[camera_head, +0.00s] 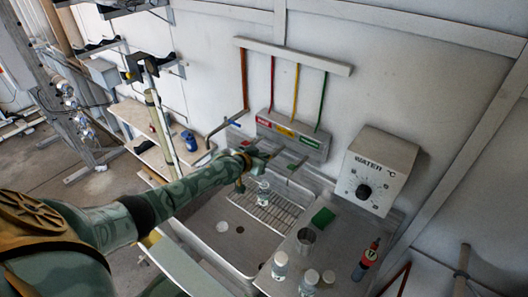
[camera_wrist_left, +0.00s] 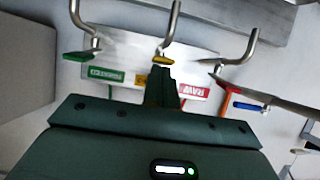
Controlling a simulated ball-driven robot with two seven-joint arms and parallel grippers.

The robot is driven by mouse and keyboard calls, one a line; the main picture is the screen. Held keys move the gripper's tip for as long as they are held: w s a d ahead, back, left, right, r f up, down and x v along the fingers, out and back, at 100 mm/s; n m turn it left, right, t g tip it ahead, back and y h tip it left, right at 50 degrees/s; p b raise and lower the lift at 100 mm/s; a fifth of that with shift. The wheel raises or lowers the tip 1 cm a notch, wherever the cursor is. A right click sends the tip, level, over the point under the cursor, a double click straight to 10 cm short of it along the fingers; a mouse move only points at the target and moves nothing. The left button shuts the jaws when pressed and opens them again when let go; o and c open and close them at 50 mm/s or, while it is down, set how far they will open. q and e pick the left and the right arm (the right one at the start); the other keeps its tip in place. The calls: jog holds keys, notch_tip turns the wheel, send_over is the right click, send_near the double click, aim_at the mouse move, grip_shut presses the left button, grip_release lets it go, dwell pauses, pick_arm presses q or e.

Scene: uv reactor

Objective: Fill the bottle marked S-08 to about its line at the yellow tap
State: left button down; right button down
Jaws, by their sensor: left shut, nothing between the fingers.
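My left gripper (camera_head: 262,158) is shut and empty, close to the middle tap at the back of the sink. In the left wrist view the shut fingers (camera_wrist_left: 162,88) point at the yellow tap's handle (camera_wrist_left: 162,59); I cannot tell whether they touch it. The yellow label (camera_head: 285,131) sits between the red and green ones on the tap panel. A clear bottle (camera_head: 263,190) stands upright on the sink's grating, below the gripper and taps. Its marking and water level are too small to read. My right gripper is not in view.
A green sponge (camera_head: 323,217) and a dark red-topped bottle (camera_head: 367,258) are there too. A water temperature box (camera_head: 378,172) stands behind.

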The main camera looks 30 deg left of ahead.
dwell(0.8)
pick_arm(q)
jog(key=shift+r+p, duration=0.8)
jog(key=shift+s, duration=0.1)
jog(key=p+v, duration=0.4)
jog(key=v, duration=1.2)
jog(key=shift+a, duration=0.15)
